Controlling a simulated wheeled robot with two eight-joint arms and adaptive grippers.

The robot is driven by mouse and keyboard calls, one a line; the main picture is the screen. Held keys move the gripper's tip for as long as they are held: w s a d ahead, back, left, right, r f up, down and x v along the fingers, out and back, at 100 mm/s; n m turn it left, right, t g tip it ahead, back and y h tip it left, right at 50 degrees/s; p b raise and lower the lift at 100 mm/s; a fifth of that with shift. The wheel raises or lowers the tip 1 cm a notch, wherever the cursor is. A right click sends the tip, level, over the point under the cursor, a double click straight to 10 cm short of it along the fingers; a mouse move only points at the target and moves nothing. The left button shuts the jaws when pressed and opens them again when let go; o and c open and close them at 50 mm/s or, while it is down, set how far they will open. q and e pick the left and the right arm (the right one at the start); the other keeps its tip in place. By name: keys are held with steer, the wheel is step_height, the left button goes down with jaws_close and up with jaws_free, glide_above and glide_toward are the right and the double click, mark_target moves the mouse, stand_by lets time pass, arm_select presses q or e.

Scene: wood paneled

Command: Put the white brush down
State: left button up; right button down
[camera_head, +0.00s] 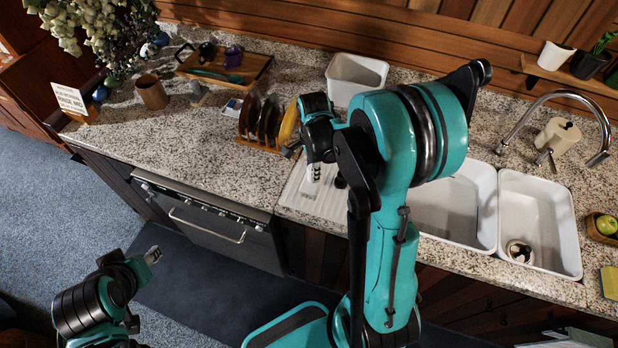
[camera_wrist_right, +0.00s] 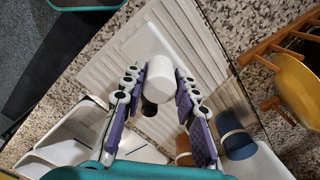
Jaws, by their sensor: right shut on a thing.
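The white brush (camera_wrist_right: 160,72) shows in the right wrist view as a white rounded cylinder, seen nearly end-on between the fingers. My right gripper (camera_wrist_right: 158,95) is shut on it above the white ribbed draining board (camera_wrist_right: 105,72). In the head view my right gripper (camera_head: 316,172) points down over the draining board (camera_head: 312,205) left of the sinks; the arm and gripper largely hide the brush there. I cannot tell whether the brush touches the board. My left gripper (camera_head: 152,254) is at the lower left, away from the counter; its opening is unclear.
A wooden rack (camera_head: 262,146) with dark and yellow plates stands left of the draining board. A white tub (camera_head: 355,75) is behind it. White sinks (camera_head: 540,215) with a tap (camera_head: 560,97) lie to the right. Blue (camera_wrist_right: 235,140) and brown cups show in the wrist view.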

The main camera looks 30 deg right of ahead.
mark_target(310, 178)
steer(key=shift+w+a+f, duration=0.35)
steer(key=shift+w+f, duration=0.05)
steer(key=shift+f, duration=0.05)
steer(key=shift+f+b, duration=0.35)
steer(key=shift+f, duration=1.55)
steer(key=shift+s, duration=0.1)
steer(key=shift+f, duration=0.15)
steer(key=c, duration=1.2)
jaws_free()
steer(key=shift+o, duration=0.2)
